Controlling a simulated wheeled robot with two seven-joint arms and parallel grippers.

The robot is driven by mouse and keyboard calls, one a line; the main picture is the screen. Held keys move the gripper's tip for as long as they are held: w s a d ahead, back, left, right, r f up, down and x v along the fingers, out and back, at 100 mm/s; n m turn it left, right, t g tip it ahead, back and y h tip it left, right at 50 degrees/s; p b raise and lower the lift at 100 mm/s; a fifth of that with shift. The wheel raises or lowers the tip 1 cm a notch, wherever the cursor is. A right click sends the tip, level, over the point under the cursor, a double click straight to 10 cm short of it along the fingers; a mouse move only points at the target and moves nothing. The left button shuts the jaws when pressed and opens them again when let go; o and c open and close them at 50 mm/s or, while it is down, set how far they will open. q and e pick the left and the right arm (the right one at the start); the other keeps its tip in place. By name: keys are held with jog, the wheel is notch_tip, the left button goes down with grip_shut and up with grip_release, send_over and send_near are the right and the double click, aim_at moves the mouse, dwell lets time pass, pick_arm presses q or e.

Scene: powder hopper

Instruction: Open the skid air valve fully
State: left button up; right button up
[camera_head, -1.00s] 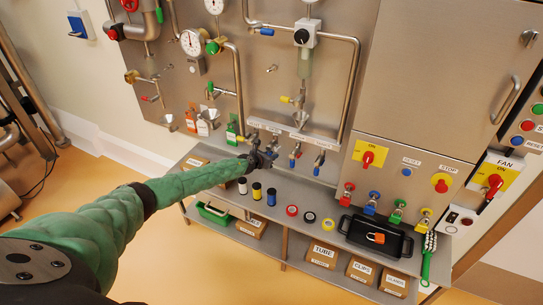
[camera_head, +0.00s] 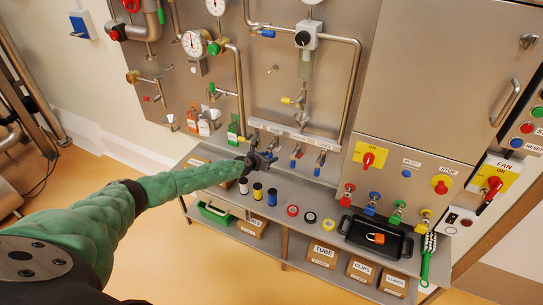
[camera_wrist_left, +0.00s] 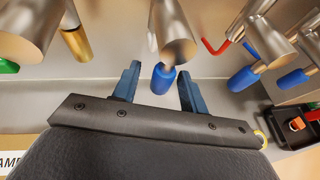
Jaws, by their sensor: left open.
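A row of small metal valves hangs below the labelled strip (camera_head: 290,134) on the steel panel; the labels are too small to read, so I cannot tell which is the air valve. My left gripper (camera_head: 266,158) is at the left part of this row. In the left wrist view, the open jaws (camera_wrist_left: 157,88) stand on either side of a blue-tipped handle (camera_wrist_left: 163,79) below a metal valve body (camera_wrist_left: 172,30). Gaps show on both sides of the handle. My right gripper is out of view.
To the right in the left wrist view are a red handle (camera_wrist_left: 216,46) and a blue handle (camera_wrist_left: 243,79). Below the row is a shelf (camera_head: 225,190) with bottles, coloured rings and a black tray (camera_head: 365,242). Several coloured knobs line the right cabinet.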

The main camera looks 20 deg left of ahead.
pick_arm(q)
jog(key=p+v, duration=0.1)
jog(key=v, duration=0.4)
jog(key=shift+s, duration=0.15)
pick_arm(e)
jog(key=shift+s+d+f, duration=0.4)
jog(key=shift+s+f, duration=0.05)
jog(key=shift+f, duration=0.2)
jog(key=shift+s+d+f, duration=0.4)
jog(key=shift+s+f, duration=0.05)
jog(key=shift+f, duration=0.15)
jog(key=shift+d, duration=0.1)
